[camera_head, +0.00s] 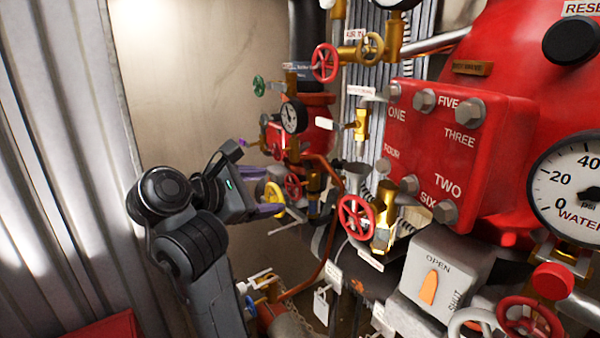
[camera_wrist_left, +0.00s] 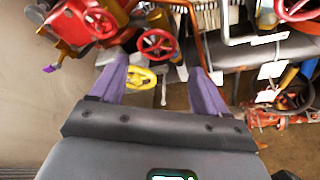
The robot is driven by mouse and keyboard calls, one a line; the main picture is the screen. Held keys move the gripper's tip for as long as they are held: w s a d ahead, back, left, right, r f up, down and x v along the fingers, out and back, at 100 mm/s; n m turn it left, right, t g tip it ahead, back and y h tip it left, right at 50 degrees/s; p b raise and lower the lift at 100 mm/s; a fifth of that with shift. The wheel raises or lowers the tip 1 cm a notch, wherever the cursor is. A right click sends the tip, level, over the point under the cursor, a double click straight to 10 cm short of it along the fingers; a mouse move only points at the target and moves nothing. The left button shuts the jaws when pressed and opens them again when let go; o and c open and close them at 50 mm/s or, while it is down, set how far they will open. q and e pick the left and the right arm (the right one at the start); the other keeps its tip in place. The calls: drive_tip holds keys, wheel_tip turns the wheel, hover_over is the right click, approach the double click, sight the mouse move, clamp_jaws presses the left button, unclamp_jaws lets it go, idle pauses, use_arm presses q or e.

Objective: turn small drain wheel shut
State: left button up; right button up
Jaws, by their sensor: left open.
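My left gripper (camera_head: 268,190) is open, with its two purple fingers pointing right towards the pipework. A small yellow handwheel (camera_head: 274,196) sits at the fingers; in the left wrist view the yellow wheel (camera_wrist_left: 140,78) lies between the spread fingers (camera_wrist_left: 157,70), nearer the left one. I see no clear grip on it. A small red handwheel (camera_head: 293,186) is just beyond; it also shows past the fingertips in the left wrist view (camera_wrist_left: 157,42). I cannot tell from any label which is the drain wheel. My right gripper is not in view.
A pressure gauge (camera_head: 293,117) stands above the small wheels. A larger red wheel (camera_head: 356,217) and brass fittings are to the right. A copper pipe (camera_head: 327,262) runs below. A red numbered plate (camera_head: 455,150) fills the right. The wall at left is bare.

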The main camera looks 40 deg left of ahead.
sight(291, 186)
use_arm(q)
drive_tip(key=x, duration=0.3)
drive_tip(key=shift+a+r, duration=0.1)
drive_tip(key=shift+a, duration=0.05)
drive_tip(key=p+x, duration=0.1)
drive_tip(key=x, duration=0.5)
drive_tip(key=shift+w+p, duration=0.2)
drive_tip(key=shift+p, duration=0.15)
drive_tip(key=shift+x, duration=0.95)
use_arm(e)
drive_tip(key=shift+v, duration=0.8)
